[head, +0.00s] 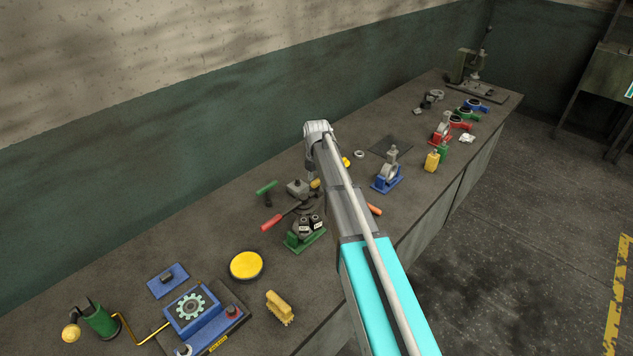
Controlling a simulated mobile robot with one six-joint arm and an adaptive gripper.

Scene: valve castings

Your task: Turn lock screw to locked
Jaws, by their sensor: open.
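I cannot make out the lock screw; it is too small or hidden. My arm crosses the middle of the head view and bends down at its top end. My gripper (311,178) is only partly seen there, small and pointing down over the bench. It is open, and nothing shows in it. I cannot tell whether the gripper touches either. To the right of my arm, a grey ring-shaped casting stands in a blue base (387,185).
The long grey bench (215,245) runs along the wall. Red-handled (271,222) and green-handled (266,187) tools lie near the gripper.

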